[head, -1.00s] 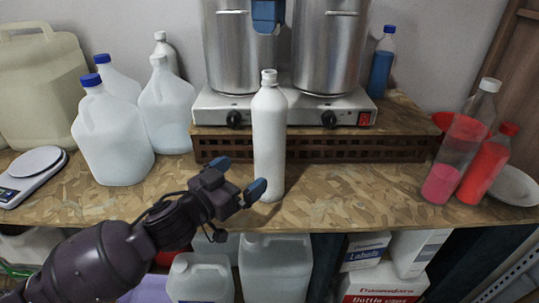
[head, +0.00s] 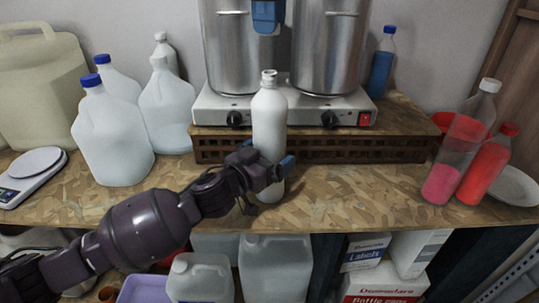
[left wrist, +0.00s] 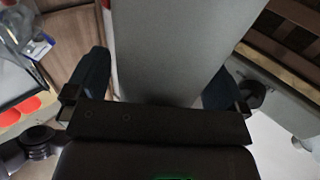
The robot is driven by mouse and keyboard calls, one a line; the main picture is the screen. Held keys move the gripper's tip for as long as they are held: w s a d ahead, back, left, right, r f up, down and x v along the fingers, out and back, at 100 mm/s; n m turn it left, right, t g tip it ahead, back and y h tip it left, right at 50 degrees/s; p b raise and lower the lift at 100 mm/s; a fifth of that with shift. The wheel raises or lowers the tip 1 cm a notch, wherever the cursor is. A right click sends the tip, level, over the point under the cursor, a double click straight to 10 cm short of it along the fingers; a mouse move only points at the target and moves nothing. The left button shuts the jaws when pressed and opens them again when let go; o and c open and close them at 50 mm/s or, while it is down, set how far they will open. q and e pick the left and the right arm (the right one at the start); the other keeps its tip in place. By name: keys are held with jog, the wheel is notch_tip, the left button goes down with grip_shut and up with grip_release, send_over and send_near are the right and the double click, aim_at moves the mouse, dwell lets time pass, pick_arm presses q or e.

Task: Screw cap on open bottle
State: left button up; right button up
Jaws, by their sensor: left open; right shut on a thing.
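A tall white bottle (head: 269,115) stands upright on the wooden workbench, its narrow neck (head: 269,77) at the top. My left gripper (head: 268,168) is open, low at the bottle, with its blue fingers on either side of the body. In the left wrist view the pale bottle (left wrist: 170,45) fills the space between the two dark fingers (left wrist: 158,88). Whether they touch it is unclear. My right gripper (head: 268,14) hangs at the top edge, above the bottle and in front of the pots. It is shut; the cap in it is hidden from view.
A hot plate (head: 290,106) with two steel pots (head: 330,50) stands on a raised wooden shelf behind the bottle. Several white jugs (head: 112,135) are at the left, beside a scale (head: 35,165). Pink and red bottles (head: 486,168) stand at the right. The bench between is clear.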

pick_arm(q)
jog(key=shift+c, duration=0.3)
jog(key=c, duration=1.2)
jog(key=shift+o, duration=0.2)
pick_arm(e)
send_over(269, 88)
jog(key=w, duration=0.1)
jog(key=shift+w+f, duration=0.15)
jog(key=shift+f, duration=2.35)
jog(key=shift+f, duration=0.1)
jog(key=shift+f, duration=0.75)
jog(key=shift+f, duration=0.55)
